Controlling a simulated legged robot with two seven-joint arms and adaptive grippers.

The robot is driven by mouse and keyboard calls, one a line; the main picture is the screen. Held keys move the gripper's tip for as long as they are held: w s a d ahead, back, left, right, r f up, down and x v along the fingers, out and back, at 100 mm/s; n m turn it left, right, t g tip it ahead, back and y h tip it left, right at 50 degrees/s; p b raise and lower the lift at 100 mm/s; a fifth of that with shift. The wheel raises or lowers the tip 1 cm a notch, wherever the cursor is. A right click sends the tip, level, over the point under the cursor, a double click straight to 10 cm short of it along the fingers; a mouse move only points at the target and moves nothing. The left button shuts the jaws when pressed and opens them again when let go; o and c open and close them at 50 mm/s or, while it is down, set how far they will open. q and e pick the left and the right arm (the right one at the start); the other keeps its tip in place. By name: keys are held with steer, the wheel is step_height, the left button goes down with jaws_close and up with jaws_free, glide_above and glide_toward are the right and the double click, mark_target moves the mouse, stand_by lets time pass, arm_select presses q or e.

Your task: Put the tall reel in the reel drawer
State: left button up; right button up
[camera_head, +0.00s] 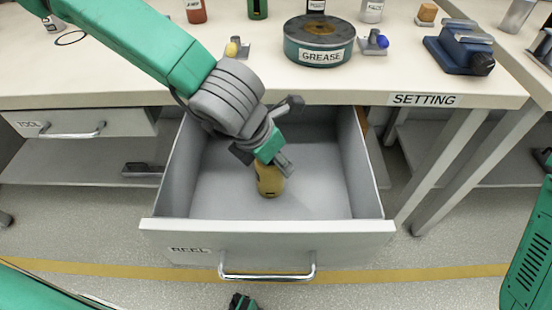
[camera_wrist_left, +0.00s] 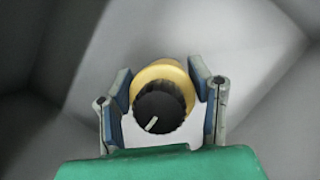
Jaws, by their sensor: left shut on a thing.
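The tall reel (camera_head: 269,181) is brass-yellow and upright inside the open reel drawer (camera_head: 320,192), low over its grey floor. I cannot tell whether its base touches the floor. My left gripper (camera_head: 277,166) reaches down into the drawer and is shut on the reel's upper part. In the left wrist view the reel (camera_wrist_left: 160,72) shows a yellow rim and a black ridged top with a white mark, between the two fingers of the left gripper (camera_wrist_left: 160,95).
The drawer is otherwise empty, with free floor around the reel. Its front has a metal handle (camera_head: 268,277). Above is the bench top (camera_head: 130,75), with a grease tin (camera_head: 319,42) and a blue vise-like tool (camera_head: 460,50). A closed tool drawer (camera_head: 85,124) is at left.

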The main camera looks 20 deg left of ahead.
arm_select(q)
steer(key=o, duration=1.3)
steer(key=shift+a, duration=0.4)
steer(key=shift+d, duration=0.4)
steer(key=shift+d+r, duration=0.15)
steer(key=shift+d, duration=0.05)
steer(key=p+v, duration=0.5)
steer(key=v, duration=0.6)
steer(key=shift+s+r, duration=0.2)
steer(key=shift+r, duration=0.15)
arm_select(e)
step_height(320, 180, up, 5)
steer(key=shift+r, duration=0.1)
arm_select(q)
steer(key=shift+a+f, duration=0.1)
steer(key=shift+a, duration=0.35)
arm_select(e)
steer(key=shift+a, duration=0.25)
